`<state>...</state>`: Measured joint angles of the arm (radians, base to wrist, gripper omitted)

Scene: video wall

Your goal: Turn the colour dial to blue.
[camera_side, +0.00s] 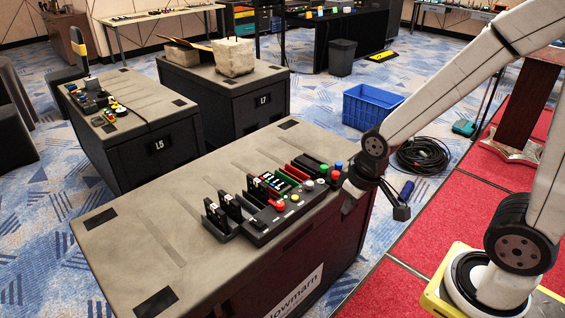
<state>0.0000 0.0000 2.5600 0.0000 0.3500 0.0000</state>
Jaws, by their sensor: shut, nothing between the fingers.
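A black control panel (262,231) lies along the front right part of the near black case. My gripper (346,208) hangs just off the case's right edge, close to the panel's right end. It is shut and empty, and appears apart from the knobs. Its fingertips are small and dark here.
The near case (150,235) has a wide bare top left of the panel. Upright black pieces (231,205) stand at the panel's left end. Two more cases (150,125) stand behind. A blue crate (372,106) and coiled black cable (418,155) lie on the floor.

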